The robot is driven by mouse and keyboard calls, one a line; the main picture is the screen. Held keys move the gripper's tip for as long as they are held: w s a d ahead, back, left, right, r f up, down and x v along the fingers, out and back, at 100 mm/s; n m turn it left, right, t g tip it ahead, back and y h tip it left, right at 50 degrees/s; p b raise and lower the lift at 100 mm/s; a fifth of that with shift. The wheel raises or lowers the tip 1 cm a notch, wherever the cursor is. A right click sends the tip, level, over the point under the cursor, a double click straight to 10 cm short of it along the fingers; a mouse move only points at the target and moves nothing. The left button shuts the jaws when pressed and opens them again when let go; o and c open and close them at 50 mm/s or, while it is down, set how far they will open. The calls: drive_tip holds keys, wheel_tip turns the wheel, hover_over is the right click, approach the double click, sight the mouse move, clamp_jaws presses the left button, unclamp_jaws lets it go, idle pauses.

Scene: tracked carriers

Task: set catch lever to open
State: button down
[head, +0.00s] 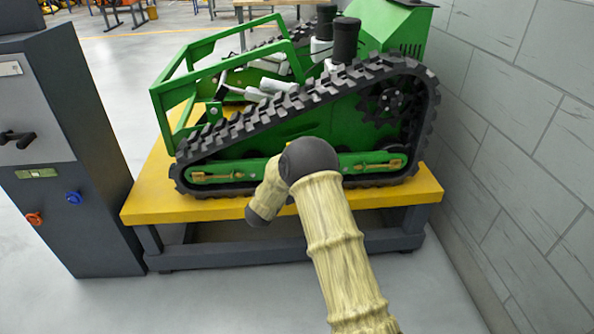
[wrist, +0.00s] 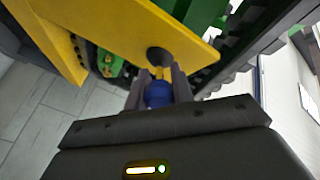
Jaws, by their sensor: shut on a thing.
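In the wrist view my gripper (wrist: 160,80) is shut on a blue knob (wrist: 158,96). The knob sits on a short yellow stem, which I take for the catch lever (wrist: 159,74). The stem meets a dark round pivot (wrist: 158,55) on a yellow plate (wrist: 192,47). The fingers lie on both sides of the knob. In the head view my arm hides the gripper and the lever. The green tracked carrier (head: 290,138) stands on a yellow-topped bench (head: 152,203). No open or shut marking shows, so I cannot tell the lever's setting.
A grey cabinet (head: 92,160) with a black handle, an orange knob and a blue knob stands at the left. A grey block wall (head: 520,120) closes the right side. Grey floor (head: 190,300) is clear in front of the bench.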

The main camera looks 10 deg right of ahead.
idle(0.5)
drive_tip(key=c, duration=1.2)
unclamp_jaws()
drive_tip(key=shift+a, duration=0.1)
drive_tip(key=p+v, duration=0.4)
drive_tip(key=v, duration=1.3)
drive_tip(key=shift+w+a, duration=0.15)
drive_tip(key=shift+a, duration=0.2)
drive_tip(key=shift+f, duration=0.1)
drive_tip(key=shift+d, duration=0.1)
